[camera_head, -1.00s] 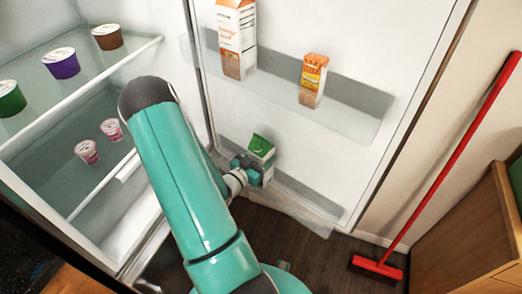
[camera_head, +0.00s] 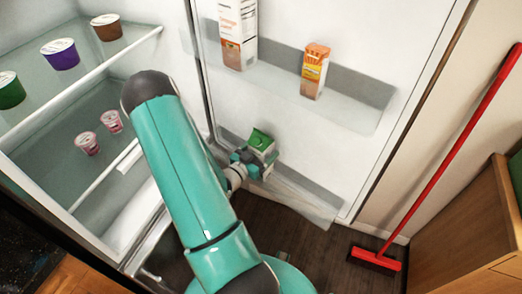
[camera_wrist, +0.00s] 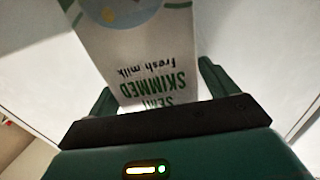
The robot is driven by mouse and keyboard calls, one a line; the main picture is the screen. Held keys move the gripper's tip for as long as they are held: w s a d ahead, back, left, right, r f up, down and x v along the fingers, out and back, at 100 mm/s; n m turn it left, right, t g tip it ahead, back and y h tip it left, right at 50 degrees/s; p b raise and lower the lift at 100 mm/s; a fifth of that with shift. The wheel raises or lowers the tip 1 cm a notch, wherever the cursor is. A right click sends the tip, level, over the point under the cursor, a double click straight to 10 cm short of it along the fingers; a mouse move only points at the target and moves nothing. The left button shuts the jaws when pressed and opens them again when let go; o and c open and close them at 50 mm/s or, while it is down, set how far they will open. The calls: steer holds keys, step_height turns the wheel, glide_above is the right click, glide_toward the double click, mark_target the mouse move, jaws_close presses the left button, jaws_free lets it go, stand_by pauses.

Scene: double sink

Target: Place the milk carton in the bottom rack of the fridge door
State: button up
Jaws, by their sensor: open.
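The milk carton (camera_head: 261,142), white with a green top, is at the bottom rack (camera_head: 300,199) of the open fridge door, partly hidden by my gripper in the head view. In the wrist view the carton (camera_wrist: 142,65) shows the words "semi skimmed fresh milk", upside down. My gripper (camera_head: 250,163) is open, with its fingers on either side of the carton; in the wrist view the fingers (camera_wrist: 158,88) show gaps beside it. The carton's base is hidden, so I cannot tell whether it rests on the rack floor.
A tall carton (camera_head: 238,35) and a small orange carton (camera_head: 314,72) stand on the upper door rack (camera_head: 350,112). Fridge shelves at left hold several tubs (camera_head: 60,54). A red broom (camera_head: 440,165) leans right of the door, near a wooden cabinet (camera_head: 465,230).

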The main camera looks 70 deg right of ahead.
steer(key=v, duration=1.2)
